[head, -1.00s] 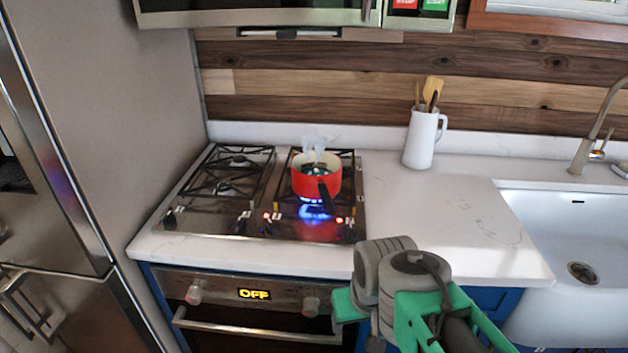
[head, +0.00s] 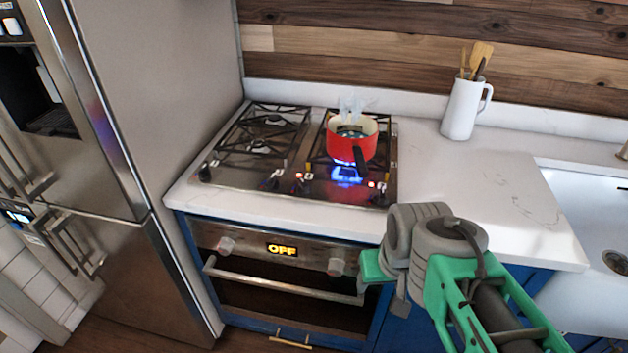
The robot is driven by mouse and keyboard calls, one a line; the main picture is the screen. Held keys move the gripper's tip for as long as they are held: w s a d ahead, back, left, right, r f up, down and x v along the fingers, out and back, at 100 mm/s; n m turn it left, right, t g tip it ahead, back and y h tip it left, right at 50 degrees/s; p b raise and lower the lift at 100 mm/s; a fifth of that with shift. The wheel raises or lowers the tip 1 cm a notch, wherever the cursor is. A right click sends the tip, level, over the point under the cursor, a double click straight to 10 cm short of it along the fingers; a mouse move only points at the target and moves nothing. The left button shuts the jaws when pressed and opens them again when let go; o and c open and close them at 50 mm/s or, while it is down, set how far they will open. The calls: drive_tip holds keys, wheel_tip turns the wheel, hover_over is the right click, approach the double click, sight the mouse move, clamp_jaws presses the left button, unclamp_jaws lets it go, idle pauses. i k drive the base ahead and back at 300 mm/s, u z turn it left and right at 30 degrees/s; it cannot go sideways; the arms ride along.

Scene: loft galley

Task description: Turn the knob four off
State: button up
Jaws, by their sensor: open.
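The gas cooktop (head: 235,178) has a row of small dark knobs along its front edge. The rightmost, which I take as knob four (head: 381,192), sits at the front right corner beside a lit red light. The knob left of it on the right pair (head: 305,181) also has a red light near it. A blue flame (head: 347,174) burns under a steaming red pot (head: 352,140) on the right side. My gripper (head: 375,267) is low in front of the counter, below and apart from knob four. It is open, its fingers mostly hidden by my arm.
The pot's dark handle (head: 362,160) points toward the front knobs. An oven (head: 285,285) with a display reading OFF is below. A fridge (head: 170,130) stands left. A white jug of utensils (head: 462,108) and a sink (head: 590,215) are right. The white counter (head: 470,180) between is clear.

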sight(304, 188)
drive_tip(key=k, duration=0.5)
drive_tip(key=u, duration=1.15)
drive_tip(key=i, duration=0.7)
drive_tip(key=z, duration=1.05)
